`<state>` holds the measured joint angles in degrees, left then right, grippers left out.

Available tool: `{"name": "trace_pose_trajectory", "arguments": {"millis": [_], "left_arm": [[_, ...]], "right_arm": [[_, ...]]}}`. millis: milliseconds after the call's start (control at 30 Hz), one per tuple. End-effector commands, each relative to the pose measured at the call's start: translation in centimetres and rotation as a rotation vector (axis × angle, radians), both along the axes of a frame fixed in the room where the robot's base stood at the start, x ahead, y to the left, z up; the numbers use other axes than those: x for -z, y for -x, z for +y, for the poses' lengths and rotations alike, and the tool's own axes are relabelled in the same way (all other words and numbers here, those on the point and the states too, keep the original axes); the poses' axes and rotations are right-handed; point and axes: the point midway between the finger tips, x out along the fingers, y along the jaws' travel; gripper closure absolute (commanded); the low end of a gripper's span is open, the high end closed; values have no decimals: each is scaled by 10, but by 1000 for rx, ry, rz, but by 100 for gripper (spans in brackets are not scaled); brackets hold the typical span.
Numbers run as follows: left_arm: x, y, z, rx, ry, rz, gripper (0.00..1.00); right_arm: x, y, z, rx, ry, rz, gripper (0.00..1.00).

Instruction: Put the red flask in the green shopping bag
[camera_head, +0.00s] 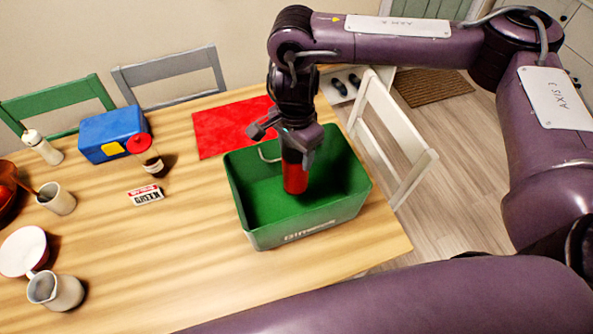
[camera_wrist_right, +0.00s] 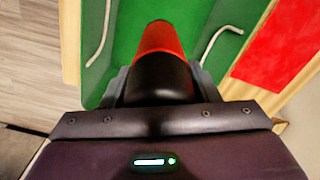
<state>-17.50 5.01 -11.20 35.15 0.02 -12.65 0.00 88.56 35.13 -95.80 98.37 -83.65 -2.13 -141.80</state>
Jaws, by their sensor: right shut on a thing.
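The red flask (camera_head: 295,178) has a red body and a black upper part. My right gripper (camera_head: 290,140) is shut on its black part and holds it upright within the opening of the green shopping bag (camera_head: 300,232). In the right wrist view the red flask (camera_wrist_right: 160,40) points down into the green bag (camera_wrist_right: 205,25), with the black part between the fingers of my right gripper (camera_wrist_right: 160,85). I cannot tell whether the flask touches the bag's floor. My left gripper is not in view.
A red placemat (camera_head: 222,128) lies behind the bag. A white chair (camera_head: 385,140) is right of the table.

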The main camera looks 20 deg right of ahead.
Motion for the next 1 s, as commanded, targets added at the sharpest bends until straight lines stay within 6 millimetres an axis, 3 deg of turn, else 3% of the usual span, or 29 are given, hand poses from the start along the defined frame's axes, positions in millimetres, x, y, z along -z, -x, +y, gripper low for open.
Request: {"name": "trace_pose_trajectory", "arguments": {"millis": [33, 200, 400, 600, 1000], "left_arm": [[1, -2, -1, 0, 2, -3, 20], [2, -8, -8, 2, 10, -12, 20], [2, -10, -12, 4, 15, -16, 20], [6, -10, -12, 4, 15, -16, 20], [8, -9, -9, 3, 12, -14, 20]], "right_arm": [[13, 2, 1, 1, -2, 7, 100], [41, 1, 1, 0, -3, 3, 100], [54, 0, 1, -1, -1, 0, 100], [79, 0, 1, 0, -3, 1, 100], [87, -1, 1, -2, -1, -2, 100]]}}
